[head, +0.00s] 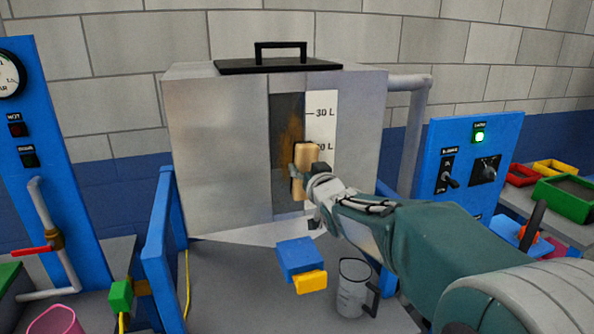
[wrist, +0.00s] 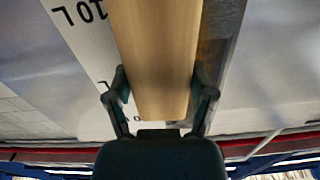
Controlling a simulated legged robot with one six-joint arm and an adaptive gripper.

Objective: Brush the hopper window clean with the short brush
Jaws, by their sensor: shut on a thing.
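The hopper (head: 215,150) is a grey metal box with a black lid. Its window (head: 286,112) is a dark upright strip in the front face, with brown residue showing on its upper part. A white scale strip (head: 322,108) runs along its right side. My gripper (head: 306,174) is shut on the short brush (head: 308,153), a light wooden block with dark bristles. The brush is upright in front of the window, at about mid-height. I cannot tell if the bristles touch it. In the wrist view, the brush's wooden back (wrist: 158,60) sits between both fingers and hides part of the window.
Below the hopper are a blue block with a yellow end (head: 300,260) and a clear jug (head: 352,288). A blue control panel (head: 472,160) with a green light stands right. A blue gauge post (head: 50,150) with pipes stands left. Coloured trays (head: 565,195) lie far right.

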